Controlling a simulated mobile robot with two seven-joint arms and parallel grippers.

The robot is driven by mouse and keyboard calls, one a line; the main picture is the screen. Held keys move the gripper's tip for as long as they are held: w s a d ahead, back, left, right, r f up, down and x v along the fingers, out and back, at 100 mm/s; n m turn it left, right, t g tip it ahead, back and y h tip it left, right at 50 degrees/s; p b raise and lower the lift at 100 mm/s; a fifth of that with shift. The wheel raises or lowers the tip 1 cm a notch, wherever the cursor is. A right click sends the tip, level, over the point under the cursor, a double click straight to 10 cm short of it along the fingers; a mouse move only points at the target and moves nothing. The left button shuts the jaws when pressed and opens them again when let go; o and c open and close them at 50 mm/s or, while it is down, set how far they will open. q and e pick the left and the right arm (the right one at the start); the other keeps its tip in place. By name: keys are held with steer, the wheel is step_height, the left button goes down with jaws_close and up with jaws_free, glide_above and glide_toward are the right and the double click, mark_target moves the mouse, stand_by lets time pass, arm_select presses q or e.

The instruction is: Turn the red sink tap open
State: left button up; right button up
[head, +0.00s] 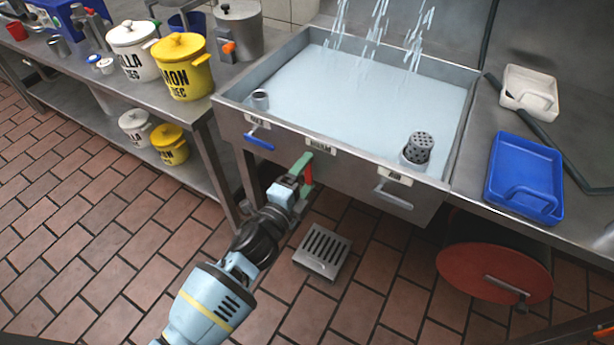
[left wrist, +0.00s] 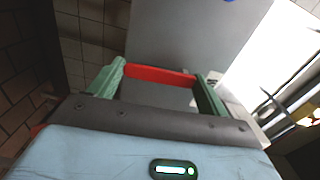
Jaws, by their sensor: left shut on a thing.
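The sink (head: 230,115) is a wide steel basin full of pale water, with several streams falling in at the back. The red tap handle (head: 309,175) is at the middle of its front panel, below a label, and looks roughly upright. My left gripper (head: 302,164) has its green fingers shut on this handle. In the left wrist view the red handle (left wrist: 150,74) spans between the two green fingertips of my left gripper (left wrist: 160,76). The fingers partly hide the handle in the head view. My right gripper is out of view.
A blue handle (head: 258,140) and a grey handle (head: 393,196) flank the red one. A floor drain (head: 323,250) lies below. White (head: 131,50) and yellow (head: 182,66) pots stand on the left counter. A blue tray (head: 523,180) lies right of the sink, above a red round lid (head: 494,272).

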arm_select(q)
steer(key=shift+a+m, duration=0.1)
steer(key=shift+m, duration=0.3)
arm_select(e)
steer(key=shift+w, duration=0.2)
arm_select(q)
steer(key=o, duration=1.4)
steer(key=shift+v, duration=3.85)
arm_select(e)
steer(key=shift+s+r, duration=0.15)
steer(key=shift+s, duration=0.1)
arm_select(q)
steer(key=shift+a, duration=0.1)
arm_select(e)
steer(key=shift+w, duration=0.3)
